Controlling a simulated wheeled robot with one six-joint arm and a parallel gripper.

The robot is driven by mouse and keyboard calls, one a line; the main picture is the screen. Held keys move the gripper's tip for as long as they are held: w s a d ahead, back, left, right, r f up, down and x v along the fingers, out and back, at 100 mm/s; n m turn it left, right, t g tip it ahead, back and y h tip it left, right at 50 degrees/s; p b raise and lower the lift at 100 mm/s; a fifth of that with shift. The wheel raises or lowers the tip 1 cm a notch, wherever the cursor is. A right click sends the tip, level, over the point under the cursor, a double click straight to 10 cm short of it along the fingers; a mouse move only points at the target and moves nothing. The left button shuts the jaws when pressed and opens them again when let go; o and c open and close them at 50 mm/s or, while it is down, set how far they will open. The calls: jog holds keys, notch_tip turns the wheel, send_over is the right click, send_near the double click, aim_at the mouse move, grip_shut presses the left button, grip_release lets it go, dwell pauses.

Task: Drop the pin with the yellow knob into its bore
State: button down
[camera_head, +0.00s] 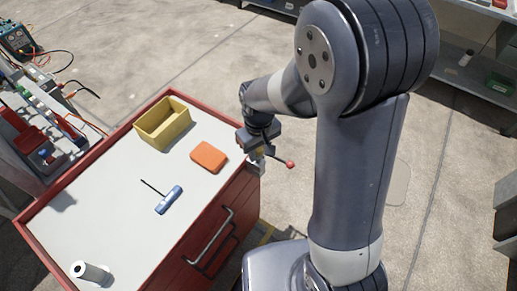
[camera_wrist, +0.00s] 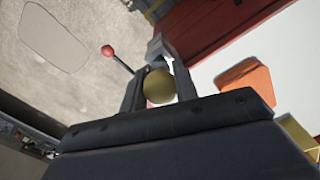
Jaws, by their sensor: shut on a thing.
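The yellow knob (camera_wrist: 159,87) of the pin sits between the two fingers of my gripper (camera_wrist: 158,82), which is shut on it. In the head view my gripper (camera_head: 258,150) is at the right edge of the red cabinet, and a bit of yellow (camera_head: 260,150) shows there. The pin's shank is hidden below the knob. A grey metal fitting (camera_wrist: 157,47) shows just beyond the fingers, and a dark rod with a red ball (camera_wrist: 108,50) sticks out beside it. I cannot make out the bore, nor whether the pin is in it.
The red cabinet's pale top (camera_head: 120,200) carries a yellow bin (camera_head: 163,130), an orange case (camera_head: 209,157), a blue-handled tool (camera_head: 169,199) and a grey cylinder (camera_head: 88,272). A bench with instruments (camera_head: 40,130) stands at the left. Open concrete floor lies beyond the cabinet.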

jog(key=shift+f+b, duration=0.45)
jog(key=shift+f, duration=0.2)
jog(key=c, duration=1)
grip_release()
jog(key=shift+r, duration=0.1)
notch_tip(320, 180, up, 11)
jog(key=shift+f, duration=0.15)
notch_tip(320, 180, down, 11)
jog(key=shift+r, duration=0.15)
jog(key=shift+r+p, duration=0.3)
jog(key=shift+p, duration=0.05)
